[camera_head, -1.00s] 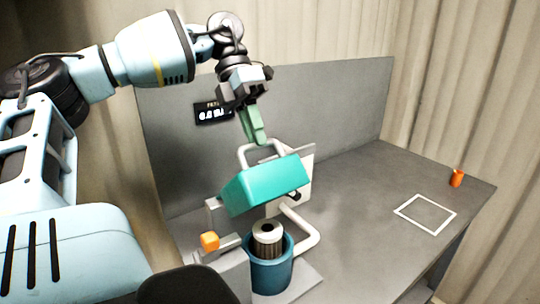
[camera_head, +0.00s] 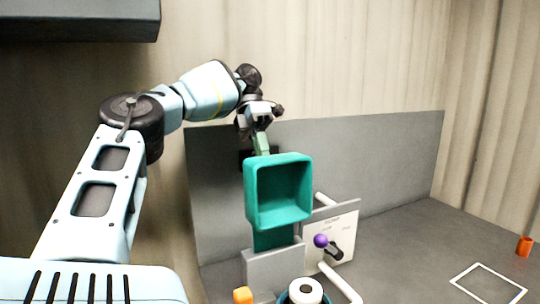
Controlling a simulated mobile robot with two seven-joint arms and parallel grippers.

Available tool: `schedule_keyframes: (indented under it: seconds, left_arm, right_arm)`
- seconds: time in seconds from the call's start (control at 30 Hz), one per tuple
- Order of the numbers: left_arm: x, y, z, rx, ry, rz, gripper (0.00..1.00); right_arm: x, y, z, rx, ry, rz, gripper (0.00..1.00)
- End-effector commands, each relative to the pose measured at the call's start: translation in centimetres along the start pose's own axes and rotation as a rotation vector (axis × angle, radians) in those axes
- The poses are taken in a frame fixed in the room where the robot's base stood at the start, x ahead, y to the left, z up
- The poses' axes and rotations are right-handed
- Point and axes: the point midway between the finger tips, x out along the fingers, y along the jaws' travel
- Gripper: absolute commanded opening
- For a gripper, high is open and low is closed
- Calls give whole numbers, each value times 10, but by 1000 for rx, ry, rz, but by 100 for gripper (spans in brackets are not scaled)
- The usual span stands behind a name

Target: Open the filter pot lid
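The teal filter pot lid (camera_head: 281,214) stands tipped up on edge, its hollow underside facing me. The filter pot (camera_head: 284,299) shows only its rim at the bottom edge, uncovered, with a white-topped filter (camera_head: 307,290) inside. My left gripper (camera_head: 262,144) is at the upper back edge of the lid, its green fingers pointing down. The lid hides its fingertips and the lid's handle, so I cannot tell whether it grips the handle. My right gripper is not in view.
A white panel (camera_head: 345,226) with a purple-knobbed lever (camera_head: 321,240) stands right of the lid. An orange knob (camera_head: 243,295) is at the pot's left. A grey wall (camera_head: 390,165) stands behind. An orange cup (camera_head: 525,246) and a white outline (camera_head: 488,282) lie right on the table.

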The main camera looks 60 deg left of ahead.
Motion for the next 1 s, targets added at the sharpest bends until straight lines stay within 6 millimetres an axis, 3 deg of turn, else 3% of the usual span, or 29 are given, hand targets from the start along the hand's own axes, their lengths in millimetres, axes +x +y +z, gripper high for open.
schedule_keyframes:
  seconds: [0.03, 0.1, 0.63, 0.67, 0.8, 1.0]
  left_arm:
    - [8, 11, -1, -20, 22, 1, 0]
    - [7, 14, -1, -20, 21, 1, 0]
    - [5, 19, 0, -20, 16, 2, 0]
    - [5, 19, 0, -20, 16, 2, 14]
    - [4, 18, 0, -18, 14, 2, 32]
    - [2, 16, 0, -14, 10, 3, 34]
  right_arm:
    - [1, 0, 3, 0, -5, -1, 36]
    - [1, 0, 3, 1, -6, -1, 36]
    - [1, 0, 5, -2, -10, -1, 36]
    - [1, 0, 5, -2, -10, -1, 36]
    - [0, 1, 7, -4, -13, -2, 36]
    - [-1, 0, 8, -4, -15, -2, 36]
